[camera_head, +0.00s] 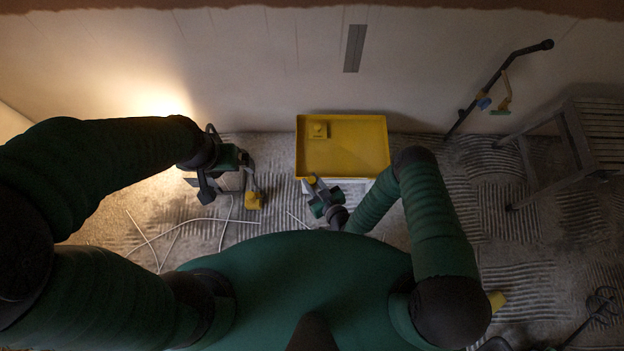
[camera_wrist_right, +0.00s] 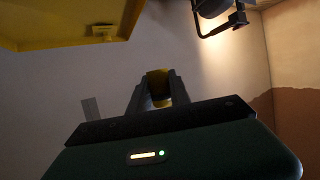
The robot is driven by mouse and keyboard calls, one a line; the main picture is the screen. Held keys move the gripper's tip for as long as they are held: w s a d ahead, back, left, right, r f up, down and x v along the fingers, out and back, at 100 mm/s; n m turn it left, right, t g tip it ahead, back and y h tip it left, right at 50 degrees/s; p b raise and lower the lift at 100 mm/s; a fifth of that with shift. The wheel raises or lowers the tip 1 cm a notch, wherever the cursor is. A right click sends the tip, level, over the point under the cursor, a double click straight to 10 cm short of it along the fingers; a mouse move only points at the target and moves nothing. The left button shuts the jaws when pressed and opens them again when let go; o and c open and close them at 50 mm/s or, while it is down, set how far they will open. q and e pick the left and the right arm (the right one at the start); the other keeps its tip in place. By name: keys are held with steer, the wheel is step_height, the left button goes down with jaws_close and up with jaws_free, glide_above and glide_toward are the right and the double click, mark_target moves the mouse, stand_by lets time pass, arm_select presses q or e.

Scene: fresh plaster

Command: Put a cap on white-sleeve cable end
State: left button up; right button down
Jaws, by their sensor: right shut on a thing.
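My right gripper (camera_head: 314,182) is in front of the yellow-topped box. In the right wrist view its two fingers (camera_wrist_right: 158,97) are shut on a small yellow piece (camera_wrist_right: 158,78), which looks like a cap. My left gripper (camera_head: 222,188) is over the floor at the left; whether its jaws are open is unclear. A yellow block (camera_head: 254,201) shows beside it; I cannot tell whether they touch. Thin white cables (camera_head: 165,236) lie on the floor below the left gripper. I cannot make out which end has the white sleeve.
The yellow-topped box (camera_head: 360,150) stands near the wall with a small yellow piece (camera_head: 318,130) on it. A dark pole (camera_head: 492,88) leans on the wall at right, near a slatted wooden bench (camera_head: 575,125). A lamp glow lights the wall at left.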

step_height(320, 180, up, 79)
steer(key=p, duration=5)
steer(key=shift+f+p, duration=0.15)
steer(key=shift+p, duration=0.2)
stand_by(0.9)
